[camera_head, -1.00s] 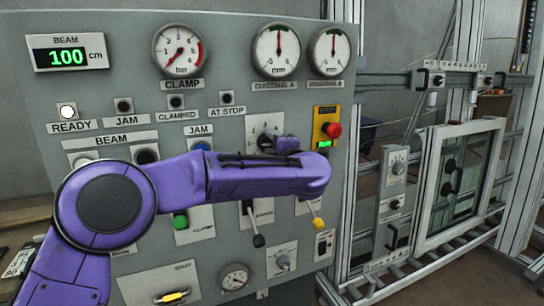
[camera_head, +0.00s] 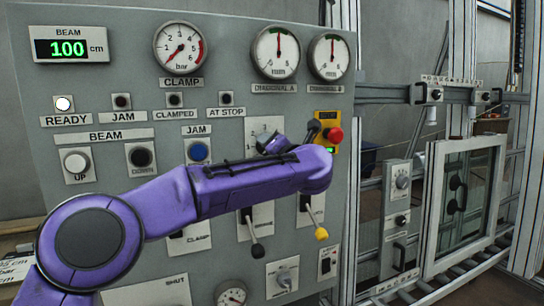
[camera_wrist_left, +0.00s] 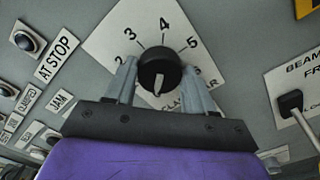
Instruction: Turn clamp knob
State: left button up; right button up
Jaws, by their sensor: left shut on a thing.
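The clamp knob (camera_wrist_left: 159,72) is round and black, with a pale mark low on its face in the left wrist view. It sits on a white scale plate (camera_wrist_left: 118,38) numbered 2 to 5 along the visible arc; the lower label is partly covered. My left gripper (camera_wrist_left: 158,82) has one finger on each side of the knob and is shut on it. In the head view my left gripper (camera_head: 268,146) is at the panel's scale plate (camera_head: 262,124) and hides the knob. The clamp gauge (camera_head: 181,48) has its needle pointing lower left. My right gripper is not in view.
A red stop button (camera_head: 333,135) on a yellow plate is close right of my wrist. The beam display (camera_head: 69,48) reads 100 cm. A framed window (camera_head: 462,190) stands at right.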

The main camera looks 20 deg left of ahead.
pick_arm(q)
jog(key=shift+n+b, duration=0.3)
jog(key=shift+n, duration=0.2)
jog(key=o, duration=1)
jog(key=shift+o, duration=0.2)
jog(key=b+v, duration=0.2)
jog(key=v, duration=0.8)
jog(key=shift+s+d, duration=0.15)
jog(key=shift+d, duration=0.05)
